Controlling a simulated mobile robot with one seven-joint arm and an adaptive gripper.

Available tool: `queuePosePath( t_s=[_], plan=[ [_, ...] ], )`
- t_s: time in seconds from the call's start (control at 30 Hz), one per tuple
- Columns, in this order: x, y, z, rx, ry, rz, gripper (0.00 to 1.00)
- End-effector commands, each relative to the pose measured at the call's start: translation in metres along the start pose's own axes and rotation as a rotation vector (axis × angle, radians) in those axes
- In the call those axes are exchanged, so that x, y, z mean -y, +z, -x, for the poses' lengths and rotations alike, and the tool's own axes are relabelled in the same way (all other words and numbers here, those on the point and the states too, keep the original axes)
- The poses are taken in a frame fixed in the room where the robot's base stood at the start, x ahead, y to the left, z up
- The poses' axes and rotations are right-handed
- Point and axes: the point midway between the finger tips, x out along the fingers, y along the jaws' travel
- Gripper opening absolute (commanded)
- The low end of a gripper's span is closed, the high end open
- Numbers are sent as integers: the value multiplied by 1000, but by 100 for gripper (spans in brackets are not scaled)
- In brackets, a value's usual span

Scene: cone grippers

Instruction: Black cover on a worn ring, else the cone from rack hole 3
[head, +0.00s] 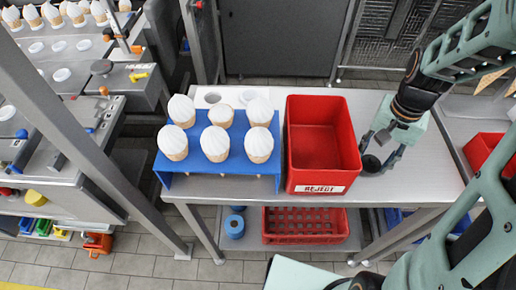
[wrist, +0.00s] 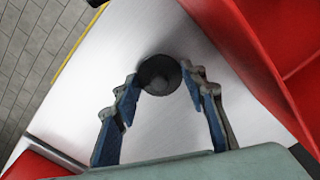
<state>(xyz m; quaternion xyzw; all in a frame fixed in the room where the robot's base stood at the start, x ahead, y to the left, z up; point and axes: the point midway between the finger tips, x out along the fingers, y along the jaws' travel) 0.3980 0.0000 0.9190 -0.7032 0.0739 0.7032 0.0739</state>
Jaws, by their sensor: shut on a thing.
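My gripper (head: 380,150) is at the right of the metal table, just right of the red REJECT bin. Its fingers are closed about a dark round cup-like piece, the black cover (head: 371,164). In the wrist view the black cover (wrist: 160,75) sits between the two fingertips (wrist: 160,88), close over the tabletop; I cannot tell whether it touches the table. The blue rack (head: 222,180) stands at the left of the table, with several white-topped cones upright in two rows, such as this front middle cone (head: 215,144). No hole numbers are readable. I cannot make out a worn ring.
The red REJECT bin (head: 327,187) stands between rack and gripper, and looks empty. A white plate with round spots (head: 230,97) lies behind the rack. A red crate (head: 305,226) is on the lower shelf. A machine with more cones (head: 75,12) is at far left.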

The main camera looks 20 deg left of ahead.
Motion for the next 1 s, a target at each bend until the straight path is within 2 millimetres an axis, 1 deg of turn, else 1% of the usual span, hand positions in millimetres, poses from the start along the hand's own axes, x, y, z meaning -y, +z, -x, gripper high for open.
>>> queuePosePath(
  t_s=[0.17, 0.27, 1.0],
  plan=[
    [0, 0, 1, 0, 0, 0, 30],
    [0, 0, 6, -1, 0, 0, 30],
    [0, 0, 65, 0, 0, 0, 30]
  ],
)
